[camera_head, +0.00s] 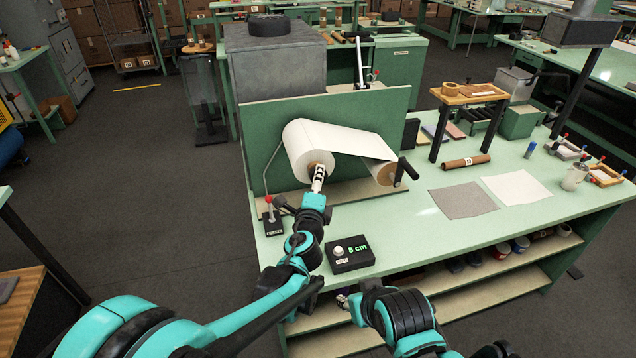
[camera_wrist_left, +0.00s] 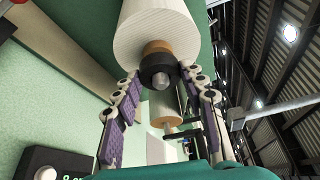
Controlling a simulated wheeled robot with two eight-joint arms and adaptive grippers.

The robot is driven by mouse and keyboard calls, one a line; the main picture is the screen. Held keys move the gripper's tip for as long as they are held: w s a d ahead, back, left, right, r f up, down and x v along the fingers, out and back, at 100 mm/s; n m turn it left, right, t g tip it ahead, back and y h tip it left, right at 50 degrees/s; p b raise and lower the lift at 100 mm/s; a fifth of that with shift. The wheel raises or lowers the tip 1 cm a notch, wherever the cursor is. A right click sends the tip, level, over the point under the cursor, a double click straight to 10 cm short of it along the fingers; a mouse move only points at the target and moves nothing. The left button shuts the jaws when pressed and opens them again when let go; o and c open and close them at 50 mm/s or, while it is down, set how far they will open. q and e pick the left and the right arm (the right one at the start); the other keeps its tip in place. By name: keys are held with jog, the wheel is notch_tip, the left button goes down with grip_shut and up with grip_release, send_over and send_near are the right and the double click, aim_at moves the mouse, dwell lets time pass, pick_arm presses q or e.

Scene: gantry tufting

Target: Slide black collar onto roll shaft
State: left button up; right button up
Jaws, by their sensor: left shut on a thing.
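The white paper roll (camera_head: 305,145) hangs on the green upright panel, its brown core facing me. In the left wrist view the black collar (camera_wrist_left: 156,66) sits in front of the roll's brown core (camera_wrist_left: 157,46). The grey rounded tip of the roll shaft (camera_wrist_left: 160,83) shows through the collar, so the collar is around the shaft end. My left gripper (camera_head: 319,178) is at the roll's core, its two fingers shut on the collar from both sides; the fingers also show in the left wrist view (camera_wrist_left: 160,75). My right gripper (camera_head: 343,300) is low by the bench's front edge, mostly hidden by its arm.
A second, smaller roll (camera_head: 386,174) with a black crank (camera_head: 406,169) is to the right. A black box with an "8 cm" display (camera_head: 350,254) and a red-knobbed lever box (camera_head: 271,222) stand nearby. Grey (camera_head: 462,200) and white sheets (camera_head: 516,187) lie on the bench to the right.

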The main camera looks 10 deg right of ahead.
pick_arm(q)
jog(key=shift+w, duration=0.6)
jog(key=o, duration=1.2)
jog(key=shift+o, duration=0.2)
jog(key=shift+s, duration=0.1)
jog(key=v, duration=1.1)
jog(key=shift+s+a, duration=0.25)
jog(key=shift+s, duration=0.1)
jog(key=shift+a, duration=0.1)
